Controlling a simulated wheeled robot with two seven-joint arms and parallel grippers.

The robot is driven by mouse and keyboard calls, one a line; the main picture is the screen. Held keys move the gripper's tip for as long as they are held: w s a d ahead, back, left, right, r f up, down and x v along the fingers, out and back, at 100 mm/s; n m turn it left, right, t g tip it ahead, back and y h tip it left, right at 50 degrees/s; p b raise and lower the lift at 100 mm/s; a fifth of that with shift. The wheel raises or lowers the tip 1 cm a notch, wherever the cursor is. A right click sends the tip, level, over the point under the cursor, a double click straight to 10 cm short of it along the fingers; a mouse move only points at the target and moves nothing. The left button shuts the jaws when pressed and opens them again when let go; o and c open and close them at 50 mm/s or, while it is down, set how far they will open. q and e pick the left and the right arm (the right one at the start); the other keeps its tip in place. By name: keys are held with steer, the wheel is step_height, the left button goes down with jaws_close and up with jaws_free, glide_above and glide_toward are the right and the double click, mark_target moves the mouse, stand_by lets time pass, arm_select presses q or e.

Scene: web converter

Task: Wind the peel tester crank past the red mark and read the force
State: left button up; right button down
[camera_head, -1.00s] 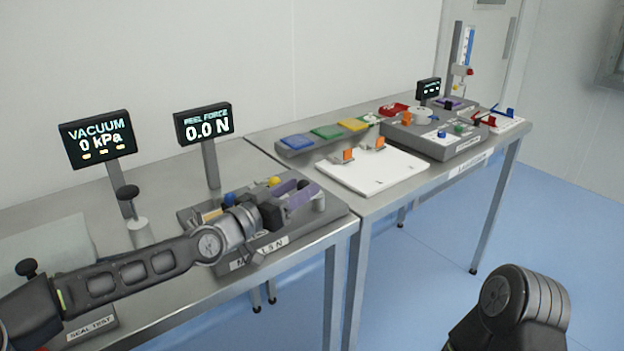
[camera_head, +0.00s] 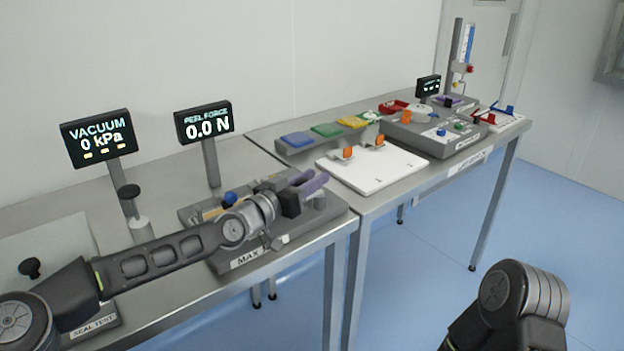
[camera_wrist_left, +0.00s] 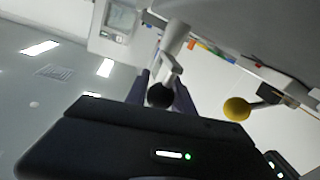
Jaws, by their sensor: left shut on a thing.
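The peel tester (camera_head: 232,262) is a grey base with a partly covered "MAX" label, near the front edge of the left bench. Its peel force display (camera_head: 204,121) reads 0.0 N. My left gripper (camera_head: 308,186), with purple fingers, is over the right end of the tester. In the left wrist view its fingers lie on both sides of the black crank knob (camera_wrist_left: 160,95), shut on it. A pale crank arm (camera_wrist_left: 173,66) runs from the knob to a grey post. I cannot make out the red mark. My right gripper is out of view.
A vacuum display (camera_head: 98,138) reading 0 kPa stands left of the tester. A blue knob (camera_head: 230,198) is close behind my left wrist. A yellow ball knob (camera_wrist_left: 237,108) is right of the fingers in the wrist view. The right bench holds a white board (camera_head: 372,172).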

arm_select(q)
jaws_close()
